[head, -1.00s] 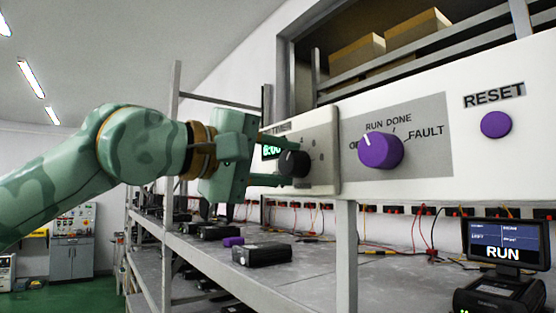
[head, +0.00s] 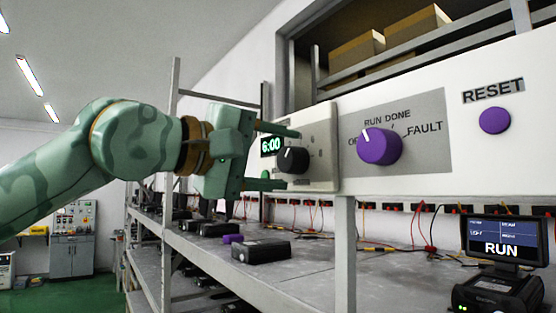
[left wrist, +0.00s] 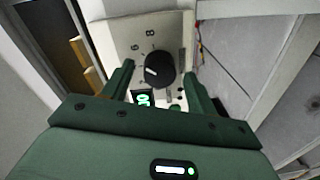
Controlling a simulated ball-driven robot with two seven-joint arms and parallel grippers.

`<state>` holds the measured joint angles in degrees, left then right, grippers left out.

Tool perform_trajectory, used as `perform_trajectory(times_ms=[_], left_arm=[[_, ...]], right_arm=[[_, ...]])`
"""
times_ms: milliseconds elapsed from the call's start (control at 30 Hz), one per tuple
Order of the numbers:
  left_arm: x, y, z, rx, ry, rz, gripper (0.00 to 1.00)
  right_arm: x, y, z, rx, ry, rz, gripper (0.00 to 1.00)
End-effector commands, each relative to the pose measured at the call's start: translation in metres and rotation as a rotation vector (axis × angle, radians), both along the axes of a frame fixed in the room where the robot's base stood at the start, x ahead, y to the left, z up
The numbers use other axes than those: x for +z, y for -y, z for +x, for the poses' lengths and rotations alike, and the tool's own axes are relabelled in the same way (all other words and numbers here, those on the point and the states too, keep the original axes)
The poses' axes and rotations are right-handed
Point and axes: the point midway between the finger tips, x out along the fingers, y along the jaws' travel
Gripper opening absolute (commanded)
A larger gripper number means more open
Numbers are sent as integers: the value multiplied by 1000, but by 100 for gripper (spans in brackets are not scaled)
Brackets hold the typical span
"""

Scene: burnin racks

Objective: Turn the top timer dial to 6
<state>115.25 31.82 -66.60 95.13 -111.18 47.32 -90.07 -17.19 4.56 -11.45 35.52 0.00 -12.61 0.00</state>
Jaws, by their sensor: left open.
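The black timer dial (head: 293,160) with a white pointer line sits on a pale timer panel at the left end of the rack's front. The small green display (head: 271,145) beside it reads 6:00. My left gripper (head: 279,158) is open, its fingers apart above and below the dial and not touching it that I can see. In the left wrist view the dial (left wrist: 159,69) lies beyond and between the two open fingers (left wrist: 158,92), its white mark pointing left. Part of the display (left wrist: 144,98) shows below it. My right gripper is not in view.
Black devices (head: 261,251) lie on the shelf below. A small screen (head: 503,240) reads RUN at the lower right.

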Motion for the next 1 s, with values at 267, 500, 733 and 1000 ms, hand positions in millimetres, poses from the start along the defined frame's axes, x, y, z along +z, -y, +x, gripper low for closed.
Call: perform_trajectory(times_ms=[267, 500, 733, 1000], left_arm=[[-1, -50, -36, 3, 3, -3, 58], [2, -99, -74, 3, 1, -1, 58], [4, -123, -92, 1, 0, 0, 58], [5, -126, -95, -1, -1, 1, 58]], right_arm=[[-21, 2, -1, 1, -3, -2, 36], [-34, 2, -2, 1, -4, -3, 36], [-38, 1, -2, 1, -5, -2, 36], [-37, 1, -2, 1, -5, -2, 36]])
